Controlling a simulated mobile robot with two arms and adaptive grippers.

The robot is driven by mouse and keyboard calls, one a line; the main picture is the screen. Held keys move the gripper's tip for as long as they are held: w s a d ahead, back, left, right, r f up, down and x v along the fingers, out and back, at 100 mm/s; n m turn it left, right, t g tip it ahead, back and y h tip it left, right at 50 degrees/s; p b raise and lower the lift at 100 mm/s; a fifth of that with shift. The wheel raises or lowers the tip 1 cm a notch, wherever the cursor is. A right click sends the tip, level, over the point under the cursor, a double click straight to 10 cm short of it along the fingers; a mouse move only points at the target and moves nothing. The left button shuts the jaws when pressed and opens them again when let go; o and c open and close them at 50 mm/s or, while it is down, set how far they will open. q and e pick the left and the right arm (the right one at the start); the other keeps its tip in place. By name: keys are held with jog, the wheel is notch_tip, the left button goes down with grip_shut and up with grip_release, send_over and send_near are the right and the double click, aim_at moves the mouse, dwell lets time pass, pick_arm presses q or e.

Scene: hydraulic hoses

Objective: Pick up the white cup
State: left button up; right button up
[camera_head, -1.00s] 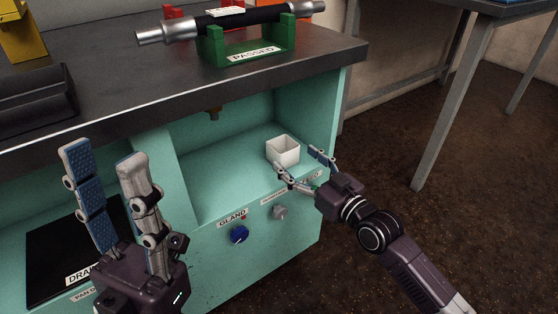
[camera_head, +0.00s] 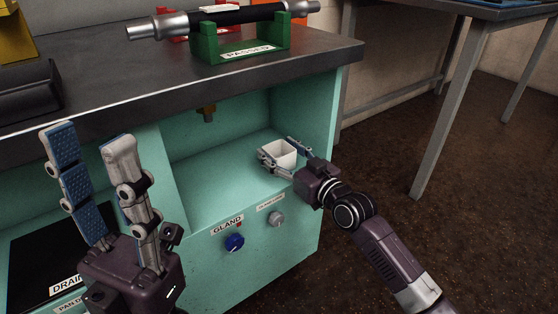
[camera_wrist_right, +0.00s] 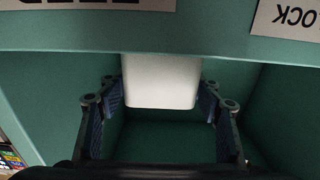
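The white cup (camera_head: 281,153) is a small square open-topped cup in the right-hand bay of the teal cabinet. It also shows in the right wrist view (camera_wrist_right: 160,82), upper middle, between the two fingers. My right gripper (camera_head: 279,149) has one finger on each side of the cup, and its fingers hide part of the cup's sides. Its fingers are spread, close to the cup; whether they touch it I cannot tell. My left gripper (camera_head: 88,140) is open and empty, pointing up in front of the cabinet at the left.
The teal cabinet (camera_head: 190,235) has walls around the bay, a blue knob (camera_head: 234,242) and a grey knob (camera_head: 276,219) on its front. The dark worktop (camera_head: 130,90) overhangs the bay and carries a green stand (camera_head: 240,50) with a hose. Bay floor left of the cup is clear.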

jog(key=c, duration=0.8)
jog(key=shift+r, duration=0.1)
